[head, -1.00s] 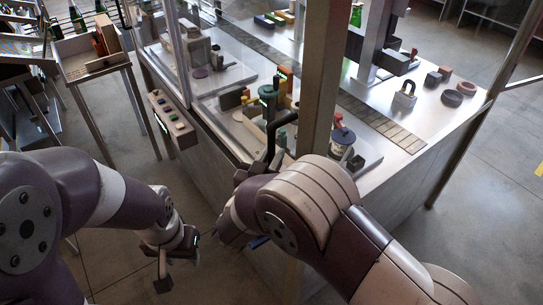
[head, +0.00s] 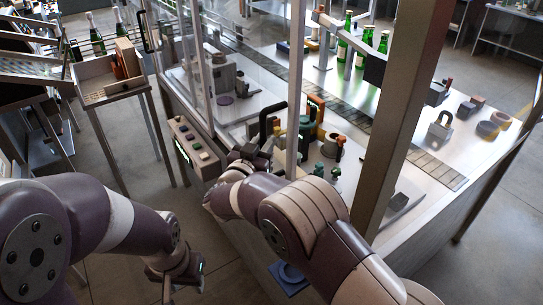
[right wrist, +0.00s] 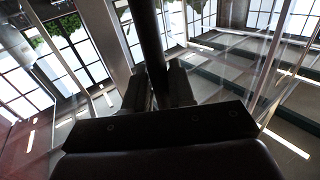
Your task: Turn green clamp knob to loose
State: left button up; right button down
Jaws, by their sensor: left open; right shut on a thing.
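Small dark green parts (head: 318,169) show among the fixtures on the machine bed; I cannot tell which is the clamp knob. My right gripper (head: 252,153) is at the front edge of the machine, beside a black bent handle (head: 268,122). In the right wrist view my right gripper (right wrist: 160,88) is shut on a dark upright bar (right wrist: 151,40), which looks like this handle. My left gripper (head: 180,272) hangs open and empty over the floor at the lower left, well away from the machine.
A button box (head: 193,146) is on the machine's front left. A thick metal post (head: 395,110) and clear panels stand in front of the bed. Green bottles (head: 362,52) and a grey padlock-shaped part (head: 440,130) are further back. A wooden box (head: 105,80) stands at the left.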

aim_at(336, 172)
jog(key=i+j, duration=1.1)
jog(key=j, duration=0.1)
